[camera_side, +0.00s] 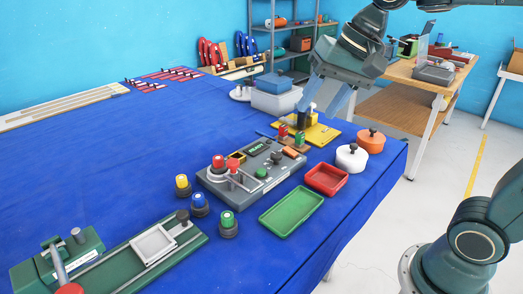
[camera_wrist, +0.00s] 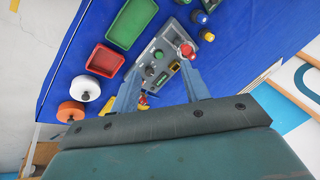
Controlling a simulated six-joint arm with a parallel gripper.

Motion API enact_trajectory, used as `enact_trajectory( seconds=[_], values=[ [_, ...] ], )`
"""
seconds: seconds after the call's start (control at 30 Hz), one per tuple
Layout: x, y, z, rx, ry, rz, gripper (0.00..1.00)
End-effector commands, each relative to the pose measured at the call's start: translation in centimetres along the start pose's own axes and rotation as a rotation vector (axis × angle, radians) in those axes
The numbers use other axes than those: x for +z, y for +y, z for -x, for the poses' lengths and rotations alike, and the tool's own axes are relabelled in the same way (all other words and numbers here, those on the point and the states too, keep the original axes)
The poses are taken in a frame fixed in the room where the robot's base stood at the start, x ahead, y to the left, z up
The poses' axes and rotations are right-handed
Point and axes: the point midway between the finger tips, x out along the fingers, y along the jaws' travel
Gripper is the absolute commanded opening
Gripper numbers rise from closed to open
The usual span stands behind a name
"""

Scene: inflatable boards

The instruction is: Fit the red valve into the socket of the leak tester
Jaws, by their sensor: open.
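The leak tester (camera_side: 228,186) is a grey box with a lit screen on the blue-covered table. The red valve (camera_side: 218,161) stands upright at the tester's left end, where the socket appears to be, beside a red-knobbed lever (camera_side: 233,168). I cannot tell how deep it sits. In the wrist view a red top (camera_wrist: 187,50) shows at that end of the tester (camera_wrist: 160,60). My gripper (camera_side: 322,108) is open, with nothing visible between its fingers. It is away from the valve, above the yellow fixture (camera_side: 322,134) at the tester's far side. It also shows in the wrist view (camera_wrist: 158,76).
A green tray (camera_side: 291,212), red tray (camera_side: 327,180), and white (camera_side: 351,158) and orange (camera_side: 370,142) knobbed pots lie near the right edge. A green slide fixture (camera_side: 120,262) is at front left.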

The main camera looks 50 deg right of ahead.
Motion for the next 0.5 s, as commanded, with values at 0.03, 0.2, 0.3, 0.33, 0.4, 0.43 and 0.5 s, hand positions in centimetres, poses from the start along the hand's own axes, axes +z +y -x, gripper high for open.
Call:
enact_trajectory(
  seconds=[0.03, 0.2, 0.3, 0.33, 0.4, 0.43, 0.5],
  values=[
    [1.1, 0.9, 0.4, 0.004, 0.017, 0.051, 0.46],
    [4.0, 4.2, 0.9, 0.03, 0.072, 0.241, 0.46],
    [5.6, 6.2, 0.9, 0.052, 0.099, 0.352, 0.46],
    [6.1, 6.8, 0.9, 0.059, 0.106, 0.385, 0.46],
    [7.1, 8.1, 0.7, 0.076, 0.121, 0.452, 0.46],
    [7.4, 8.6, 0.7, 0.083, 0.127, 0.478, 0.46],
    [8.1, 9.7, 0.5, 0.097, 0.138, 0.529, 0.46]
  ],
)
